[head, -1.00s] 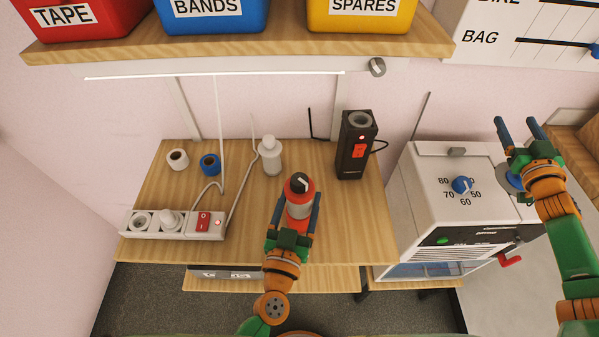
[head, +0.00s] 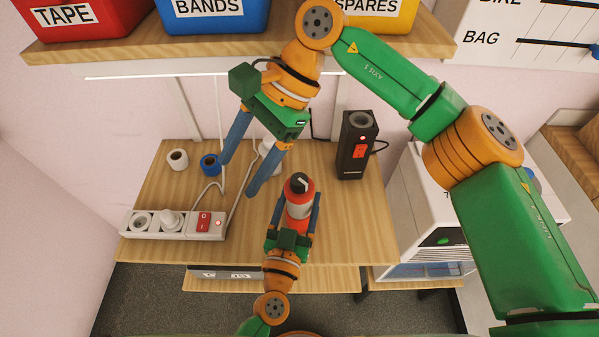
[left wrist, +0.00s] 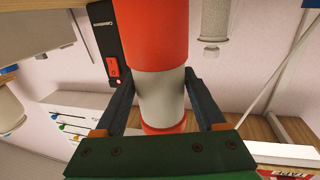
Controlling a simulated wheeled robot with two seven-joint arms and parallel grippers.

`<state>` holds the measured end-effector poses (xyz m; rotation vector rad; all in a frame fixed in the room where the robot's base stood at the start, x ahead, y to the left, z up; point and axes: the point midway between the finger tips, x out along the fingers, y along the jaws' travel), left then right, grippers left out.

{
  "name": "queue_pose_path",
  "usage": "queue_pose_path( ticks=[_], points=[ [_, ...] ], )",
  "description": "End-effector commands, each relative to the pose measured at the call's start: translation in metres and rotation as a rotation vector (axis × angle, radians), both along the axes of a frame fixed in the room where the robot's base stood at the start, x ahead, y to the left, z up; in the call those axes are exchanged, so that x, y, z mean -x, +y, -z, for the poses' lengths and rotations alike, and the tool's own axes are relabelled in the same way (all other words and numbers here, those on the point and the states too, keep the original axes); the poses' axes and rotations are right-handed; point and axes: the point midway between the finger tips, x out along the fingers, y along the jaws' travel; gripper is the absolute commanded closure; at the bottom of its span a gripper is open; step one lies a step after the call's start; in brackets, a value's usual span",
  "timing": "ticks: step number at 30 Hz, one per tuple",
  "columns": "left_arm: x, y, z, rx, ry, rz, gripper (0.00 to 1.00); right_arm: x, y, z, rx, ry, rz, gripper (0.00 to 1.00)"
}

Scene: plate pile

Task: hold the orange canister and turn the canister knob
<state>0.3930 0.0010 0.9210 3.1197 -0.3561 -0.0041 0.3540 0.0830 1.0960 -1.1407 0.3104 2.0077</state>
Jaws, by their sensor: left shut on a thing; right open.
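The orange canister (head: 299,212) stands upright on the wooden table, with a white band around its middle. It also shows in the left wrist view (left wrist: 157,95). Its dark knob (head: 299,183) with a white mark is on top. My left gripper (head: 297,205) is shut on the canister, one finger on each side of the white band. My right gripper (head: 236,178) is open and empty, above the table to the upper left of the canister in the head view. Its fingers point down and left, apart from the knob.
A power strip (head: 148,224), white roll (head: 177,160) and blue roll (head: 209,165) lie at the table's left. A white bottle (head: 270,156) is partly hidden behind my right gripper. A black device (head: 353,147) stands at the back right. A shelf with bins overhangs.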

Motion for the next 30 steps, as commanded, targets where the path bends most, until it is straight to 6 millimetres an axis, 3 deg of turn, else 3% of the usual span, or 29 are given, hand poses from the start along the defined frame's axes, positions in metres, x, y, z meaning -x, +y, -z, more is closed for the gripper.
queue_pose_path(
  ticks=[3,8,11,21,25,30],
  points=[
    [0.0,0.0,0.0,0.001,-0.001,0.001,1.0,-0.027,-0.045,-0.016,0.321,-0.216,-0.045,0.27],
    [0.0,0.0,0.0,0.001,-0.001,0.0,1.0,-0.039,-0.079,-0.034,0.534,-0.31,-0.039,0.27],
    [0.0,0.0,0.0,0.001,-0.001,0.0,1.0,-0.04,-0.084,-0.022,0.555,-0.315,-0.039,0.27],
    [0.0,0.0,-0.001,0.001,-0.001,0.0,1.0,-0.039,-0.083,0.062,0.549,-0.31,-0.036,0.27],
    [0.0,0.0,-0.001,0.001,-0.001,0.0,1.0,-0.039,-0.083,0.078,0.547,-0.312,-0.036,0.27],
    [0.0,0.0,-0.001,0.001,-0.001,0.0,1.0,-0.039,-0.082,0.082,0.547,-0.313,-0.036,0.27]
  ],
)
